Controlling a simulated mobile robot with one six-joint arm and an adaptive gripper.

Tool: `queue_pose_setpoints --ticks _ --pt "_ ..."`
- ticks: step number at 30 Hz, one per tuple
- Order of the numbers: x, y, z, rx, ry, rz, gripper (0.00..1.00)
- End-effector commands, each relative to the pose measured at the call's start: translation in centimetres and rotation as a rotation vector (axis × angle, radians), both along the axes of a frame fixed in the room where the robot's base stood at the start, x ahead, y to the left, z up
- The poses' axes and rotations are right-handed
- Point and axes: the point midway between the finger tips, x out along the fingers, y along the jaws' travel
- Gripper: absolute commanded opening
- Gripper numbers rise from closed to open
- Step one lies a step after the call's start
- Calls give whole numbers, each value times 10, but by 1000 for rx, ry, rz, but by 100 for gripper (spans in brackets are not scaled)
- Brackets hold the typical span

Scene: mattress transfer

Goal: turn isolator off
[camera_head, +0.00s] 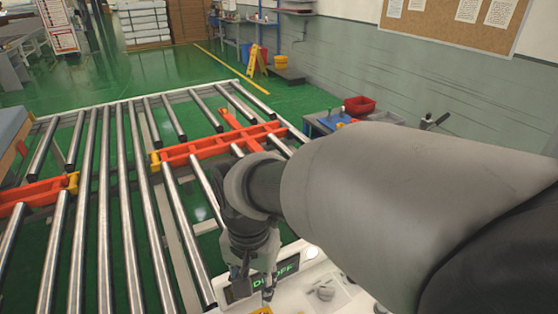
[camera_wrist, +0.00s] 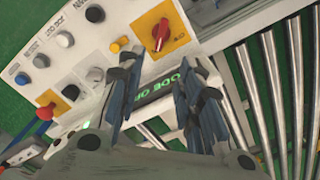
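A red rotary knob on a yellow square plate, which looks like the isolator (camera_wrist: 160,33), sits on the white control panel (camera_wrist: 112,28) at the top of the wrist view. Its red handle stands roughly upright in that view. My gripper (camera_wrist: 165,68) is open and empty, its two dark fingers spread apart. The knob lies beyond the fingertips, apart from them. In the head view my gripper (camera_head: 256,284) is over the panel, beside the green-lit display (camera_head: 272,278); the arm covers much of the panel and I cannot make out the isolator there.
The panel also carries a small yellow button (camera_wrist: 118,44), several black, white and blue knobs, and a red mushroom button (camera_wrist: 46,112) on another yellow plate. A roller conveyor (camera_head: 125,190) with orange crossbars stands beside it. Green floor (camera_head: 200,80) is open behind.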

Motion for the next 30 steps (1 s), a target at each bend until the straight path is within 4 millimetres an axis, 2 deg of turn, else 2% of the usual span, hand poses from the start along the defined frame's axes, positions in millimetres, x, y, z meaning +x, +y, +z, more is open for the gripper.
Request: queue_pose_setpoints --ticks 7,21,27,30 --pt "0 3 -27 -4 7 -6 33" --pt "-1 2 -130 -5 8 -5 33" --pt "0 3 -161 -4 6 -5 33" --pt "0 3 -171 -4 6 -5 33"
